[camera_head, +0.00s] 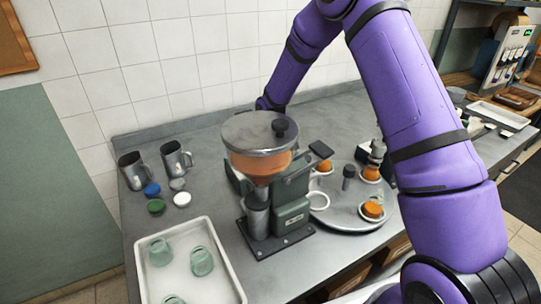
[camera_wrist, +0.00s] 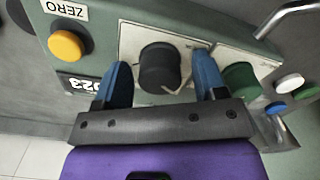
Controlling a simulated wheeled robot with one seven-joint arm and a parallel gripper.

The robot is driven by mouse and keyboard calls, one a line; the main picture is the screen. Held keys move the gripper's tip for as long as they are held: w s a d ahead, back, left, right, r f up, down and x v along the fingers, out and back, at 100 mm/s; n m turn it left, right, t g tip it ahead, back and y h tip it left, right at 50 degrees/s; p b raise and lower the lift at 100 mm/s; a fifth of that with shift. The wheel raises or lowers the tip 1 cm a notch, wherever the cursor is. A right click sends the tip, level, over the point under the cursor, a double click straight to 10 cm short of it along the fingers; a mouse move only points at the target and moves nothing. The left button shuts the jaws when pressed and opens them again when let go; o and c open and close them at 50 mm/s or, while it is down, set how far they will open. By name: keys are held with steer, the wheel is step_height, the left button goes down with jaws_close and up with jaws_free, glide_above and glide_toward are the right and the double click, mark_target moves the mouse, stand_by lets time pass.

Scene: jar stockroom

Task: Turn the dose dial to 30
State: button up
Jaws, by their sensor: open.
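A black round knob (camera_wrist: 160,66), which looks like the dose dial, sits on a pale plate (camera_wrist: 130,38) on the green machine face in the wrist view. A thin pointer shows below it; the scale numbers cannot be read. My gripper (camera_wrist: 162,62) is open, with one blue finger on each side of the knob and a gap visible to it. In the head view the dispenser (camera_head: 291,216) with an orange-filled hopper (camera_head: 262,165) stands on the bench; the dial side and my gripper are hidden there.
A yellow button (camera_wrist: 66,44) by a ZERO label and a dark counter (camera_wrist: 78,84) lie left of the knob; a green button (camera_wrist: 241,80) lies right, close to a finger. A metal handle (camera_wrist: 285,14) is above right. Cups (camera_head: 176,158), lids (camera_head: 156,207) and a tray (camera_head: 222,263) are nearby.

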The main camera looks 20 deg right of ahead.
steer(key=shift+c, duration=0.2)
steer(key=c, duration=0.9)
steer(key=shift+m, duration=0.4)
steer(key=m, duration=0.3)
steer(key=shift+m, duration=2)
steer(key=o, duration=0.9)
